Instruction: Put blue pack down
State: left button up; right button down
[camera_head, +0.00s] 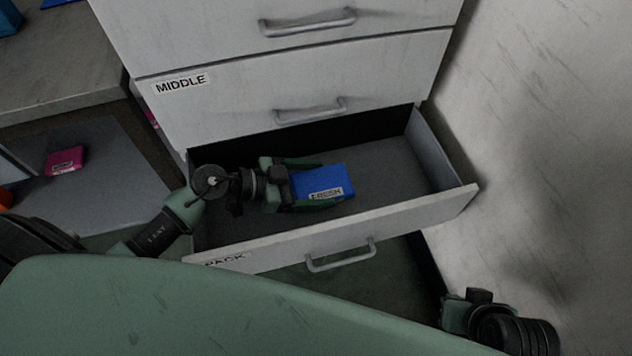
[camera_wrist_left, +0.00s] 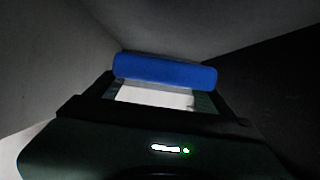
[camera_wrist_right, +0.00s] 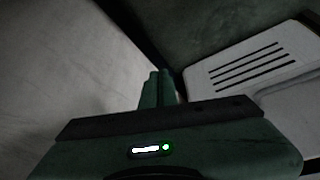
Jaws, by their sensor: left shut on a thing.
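The blue pack (camera_head: 323,181) has a white label reading FRESH and is inside the open bottom drawer. My left gripper (camera_head: 311,182) reaches into the drawer from the left and is shut on the pack, with one finger on each side. In the left wrist view the blue pack (camera_wrist_left: 165,70) lies across the fingertips. The gap between the pack and the drawer floor cannot be told. My right gripper (camera_wrist_right: 158,88) shows in the right wrist view with its fingers together and nothing between them.
The bottom drawer's front (camera_head: 410,222) is pulled out, and its floor right of the pack is clear. The drawer labelled MIDDLE (camera_head: 230,95) above is shut. A pale wall (camera_head: 550,130) stands at right. A pink pack (camera_head: 65,160) sits on a shelf at left.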

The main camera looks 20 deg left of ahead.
pick_arm(q)
jog(key=shift+f, duration=0.15)
pick_arm(e)
jog(key=shift+s, duration=0.25)
pick_arm(q)
jog(key=shift+f, duration=0.45)
jog(key=o, duration=1.5)
jog(key=shift+c, duration=0.2)
pick_arm(e)
jog(key=shift+s+d+f+g, duration=0.2)
jog(key=shift+s+g, duration=0.1)
jog(key=shift+s, duration=0.2)
jog(key=shift+s+d+f+g, duration=0.15)
jog(key=shift+s+g, duration=0.15)
jog(key=shift+s, duration=0.15)
jog(key=shift+r, duration=0.1)
